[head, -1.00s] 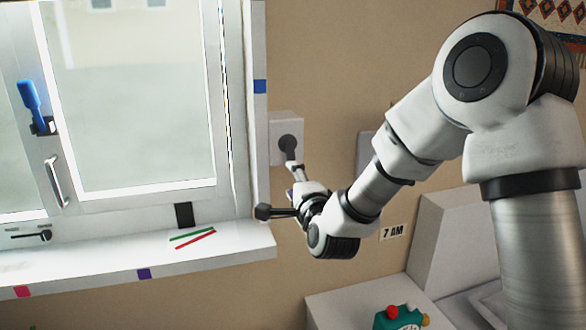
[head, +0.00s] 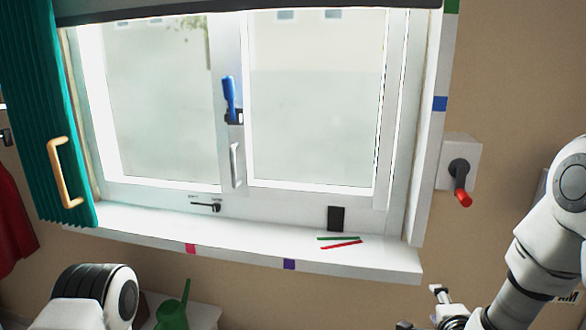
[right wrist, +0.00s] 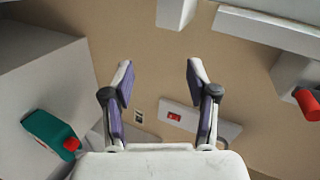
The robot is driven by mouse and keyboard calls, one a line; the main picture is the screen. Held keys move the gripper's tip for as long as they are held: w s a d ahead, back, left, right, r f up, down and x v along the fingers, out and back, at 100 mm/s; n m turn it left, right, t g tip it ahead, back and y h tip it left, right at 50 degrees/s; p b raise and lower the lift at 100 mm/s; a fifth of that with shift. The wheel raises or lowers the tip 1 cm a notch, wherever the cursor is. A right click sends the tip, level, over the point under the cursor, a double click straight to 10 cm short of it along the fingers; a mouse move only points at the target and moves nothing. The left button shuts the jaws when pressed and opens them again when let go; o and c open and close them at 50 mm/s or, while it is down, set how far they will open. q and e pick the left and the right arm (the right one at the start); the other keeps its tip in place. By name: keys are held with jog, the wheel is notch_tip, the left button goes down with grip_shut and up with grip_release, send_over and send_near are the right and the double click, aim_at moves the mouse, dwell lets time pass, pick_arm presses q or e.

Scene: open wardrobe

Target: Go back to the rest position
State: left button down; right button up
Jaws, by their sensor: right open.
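My right gripper (right wrist: 160,75) is open and empty in the right wrist view, its two dark-padded fingers apart with bare tan wall beyond them. In the head view my right arm comes in from the right. Its gripper is low at the bottom edge, partly cut off, below the window sill and apart from the crank. The crank (head: 459,172) with a red grip is on a white wall box right of the window; the red grip also shows in the right wrist view (right wrist: 306,102). Part of my left arm shows at the lower left, but its gripper is out of view.
The window sill (head: 130,222) holds a green and a red stick (head: 340,244). A teal curtain (head: 35,110) with a wooden handle hangs at left. A green watering can (head: 173,308) is below. A power strip (right wrist: 195,122) and a teal object (right wrist: 50,133) show in the right wrist view.

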jog(key=s+a+f+n+g+y, duration=0.1)
jog(key=s+a+f+n+g, duration=0.15)
jog(key=s+f, duration=0.6)
jog(key=s+a+f+n+g+y, duration=0.15)
jog(key=s+f+g, duration=0.3)
jog(key=f, duration=0.75)
jog(key=s+a+f+n+g, duration=0.1)
jog(key=s+f+n+g, duration=0.2)
jog(key=s+n, duration=0.4)
jog(key=s+a+f+n+g, duration=0.2)
jog(key=s+n, duration=0.5)
jog(key=s, duration=0.6)
notch_tip(320, 180, down, 3)
jog(key=shift+r+n+g, duration=0.1)
jog(key=shift+n+g, duration=0.2)
jog(key=shift+g, duration=0.4)
